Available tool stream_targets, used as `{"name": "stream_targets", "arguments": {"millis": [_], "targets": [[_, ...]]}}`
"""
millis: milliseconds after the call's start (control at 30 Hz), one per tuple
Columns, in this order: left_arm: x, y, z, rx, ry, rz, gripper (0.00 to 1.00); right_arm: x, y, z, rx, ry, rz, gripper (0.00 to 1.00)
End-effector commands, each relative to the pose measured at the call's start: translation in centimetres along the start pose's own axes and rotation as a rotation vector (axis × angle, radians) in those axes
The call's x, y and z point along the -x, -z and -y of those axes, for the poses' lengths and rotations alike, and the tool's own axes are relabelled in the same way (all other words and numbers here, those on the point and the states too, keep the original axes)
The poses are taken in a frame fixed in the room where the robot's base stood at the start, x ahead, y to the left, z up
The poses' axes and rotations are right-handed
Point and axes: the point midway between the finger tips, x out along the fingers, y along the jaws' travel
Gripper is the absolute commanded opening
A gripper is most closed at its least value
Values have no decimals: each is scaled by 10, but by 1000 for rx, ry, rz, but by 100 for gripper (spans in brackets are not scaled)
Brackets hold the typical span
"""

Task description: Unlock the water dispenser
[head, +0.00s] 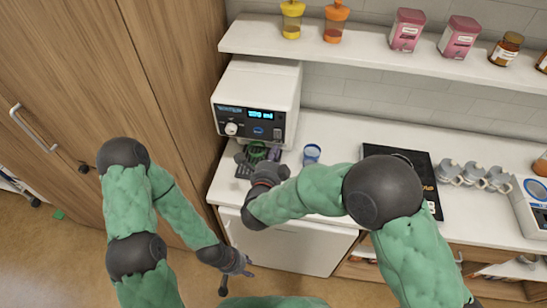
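The water dispenser (257,98) is a white box at the back left of the counter. Its dark front panel has a lit blue display, a white knob (231,128) at the left and a blue button or badge. My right gripper (244,165) is in front of and below the panel, over the dark drip area. It appears empty, but its finger opening is too small to judge. A dark green object (256,152) shows behind it, partly hidden. My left gripper (243,266) hangs low in front of the counter, away from the dispenser, its fingers unclear.
A blue-rimmed cup (312,153) stands right of the dispenser. A black flat box (392,158), several white mugs (474,173) and a scale-like device (535,190) are further right. A shelf (375,62) with bottles and jars hangs above. A wooden cabinet (90,80) stands left.

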Motion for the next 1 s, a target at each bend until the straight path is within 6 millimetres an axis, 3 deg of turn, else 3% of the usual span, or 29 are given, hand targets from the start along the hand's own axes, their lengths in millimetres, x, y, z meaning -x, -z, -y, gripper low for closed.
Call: {"name": "stream_targets", "arguments": {"millis": [67,600,1000], "targets": [[-3,0,1,0,0,0,40,0,0,-1,0,-1,2,0],[-6,1,2,0,0,-1,40,81,-1,-15,1,0,5,0],[-6,1,2,0,0,-2,40,96,0,-19,0,-1,1,0]]}}
